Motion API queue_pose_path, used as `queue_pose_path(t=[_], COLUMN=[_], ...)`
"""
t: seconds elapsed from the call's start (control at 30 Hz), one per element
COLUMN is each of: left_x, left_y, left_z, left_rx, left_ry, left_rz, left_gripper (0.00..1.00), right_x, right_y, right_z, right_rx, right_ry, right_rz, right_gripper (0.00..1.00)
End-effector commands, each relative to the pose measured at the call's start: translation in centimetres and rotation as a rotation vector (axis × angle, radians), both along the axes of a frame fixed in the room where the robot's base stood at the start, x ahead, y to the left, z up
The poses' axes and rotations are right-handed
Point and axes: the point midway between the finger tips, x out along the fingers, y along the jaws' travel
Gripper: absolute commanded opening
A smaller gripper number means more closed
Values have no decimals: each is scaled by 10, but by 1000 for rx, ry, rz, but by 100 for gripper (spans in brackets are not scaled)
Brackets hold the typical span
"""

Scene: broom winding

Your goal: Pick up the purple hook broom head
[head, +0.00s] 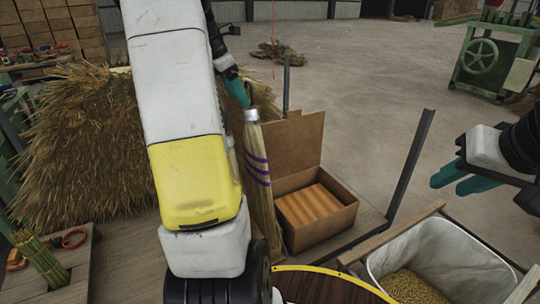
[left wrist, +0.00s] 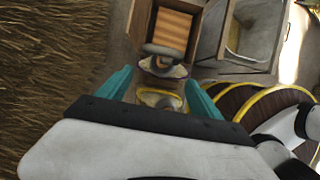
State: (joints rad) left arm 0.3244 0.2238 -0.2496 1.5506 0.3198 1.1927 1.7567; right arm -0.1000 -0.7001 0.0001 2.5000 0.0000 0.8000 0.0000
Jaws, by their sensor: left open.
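The purple hook broom head (head: 257,170) hangs upright in the head view, with straw bristles, purple bands and a silver cap at its top. My left gripper (head: 239,90) is at the broom's top end; one teal finger shows and the rest is hidden by my arm. In the left wrist view my left gripper (left wrist: 158,92) is open, with its teal fingers apart. The broom head's top (left wrist: 163,66) shows between and just beyond the fingers, with no clear contact. My right gripper (head: 465,181) is at the right, its teal fingers apart and empty.
An open cardboard box (head: 330,225) stands right of the broom. A white-lined bin (head: 440,250) of grain is at lower right. A large straw pile (head: 85,150) is at left. A dark upright post (head: 410,160) stands right of the box.

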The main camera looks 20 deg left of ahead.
Motion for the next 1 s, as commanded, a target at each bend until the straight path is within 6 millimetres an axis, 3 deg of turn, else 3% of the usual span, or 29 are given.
queue_pose_path(t=[0.6,0.9,1.0], left_x=[19,21,21], left_y=[-24,-25,-25], left_z=[-67,-71,-71], left_rx=[-2,-1,-1], left_ry=[3,1,1], left_rz=[1,1,1], left_gripper=[75,75,55], right_x=[0,0,0], right_y=[0,0,0], right_z=[0,0,0], right_rx=[0,0,0], right_ry=[0,0,0], right_rz=[0,0,0], right_gripper=[33,33,33])
